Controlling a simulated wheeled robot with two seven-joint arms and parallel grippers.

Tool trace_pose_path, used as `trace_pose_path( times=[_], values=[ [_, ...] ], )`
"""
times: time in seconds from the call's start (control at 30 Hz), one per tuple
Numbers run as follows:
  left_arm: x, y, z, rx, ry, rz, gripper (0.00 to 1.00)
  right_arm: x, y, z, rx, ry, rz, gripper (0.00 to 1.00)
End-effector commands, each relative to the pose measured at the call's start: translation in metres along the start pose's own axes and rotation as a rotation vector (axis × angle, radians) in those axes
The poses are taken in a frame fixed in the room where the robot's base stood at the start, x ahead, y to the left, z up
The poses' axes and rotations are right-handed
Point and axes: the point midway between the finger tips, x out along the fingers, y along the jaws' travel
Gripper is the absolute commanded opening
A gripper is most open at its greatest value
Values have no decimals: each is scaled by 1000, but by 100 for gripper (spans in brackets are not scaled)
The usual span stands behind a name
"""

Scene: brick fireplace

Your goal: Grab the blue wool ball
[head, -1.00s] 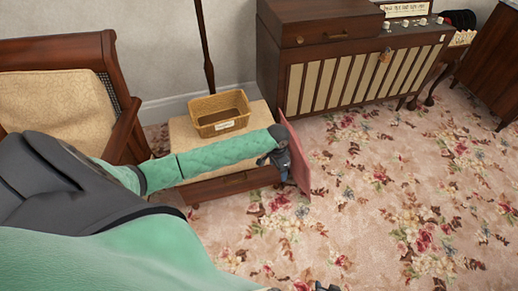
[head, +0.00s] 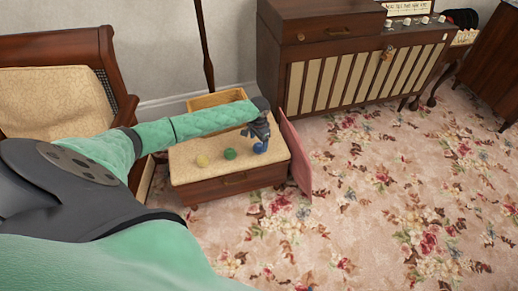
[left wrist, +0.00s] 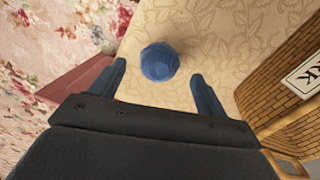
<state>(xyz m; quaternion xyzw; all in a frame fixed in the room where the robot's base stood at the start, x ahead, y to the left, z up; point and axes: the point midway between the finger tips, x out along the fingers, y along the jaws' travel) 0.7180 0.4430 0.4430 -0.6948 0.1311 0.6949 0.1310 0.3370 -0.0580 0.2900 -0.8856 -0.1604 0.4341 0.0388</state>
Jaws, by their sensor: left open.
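The blue wool ball (left wrist: 160,62) lies on the cream patterned top of the low wooden stand. In the head view the ball (head: 261,147) shows just under my left gripper (head: 256,129), partly hidden. In the left wrist view my left gripper (left wrist: 159,72) is open and empty, with the ball between and slightly beyond its two blue fingertips. The picture does not settle whether the fingers touch it. A green ball (head: 230,154) and a yellow ball (head: 202,160) lie to the left on the same top. My right gripper is not in view.
A wicker basket (head: 203,101) stands at the back of the stand (head: 190,177), partly behind my left arm. A reddish panel (head: 299,165) leans at the stand's right side. A chair (head: 60,85) is at left, a wooden cabinet (head: 350,75) behind. The flowered carpet at right is clear.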

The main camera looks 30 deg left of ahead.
Motion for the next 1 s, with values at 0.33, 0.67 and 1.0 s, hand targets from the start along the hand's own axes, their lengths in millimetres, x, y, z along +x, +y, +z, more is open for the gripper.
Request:
trace_pose_path(
  times=[0.33, 0.67, 1.0],
  values=[
    [40, 0, 2, 0, -1, -1, 76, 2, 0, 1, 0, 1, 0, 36],
    [40, 0, 2, 1, 0, -1, 48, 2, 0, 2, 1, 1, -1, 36],
    [39, 0, 2, 1, 0, -1, 27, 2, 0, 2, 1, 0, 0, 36]
  ],
)
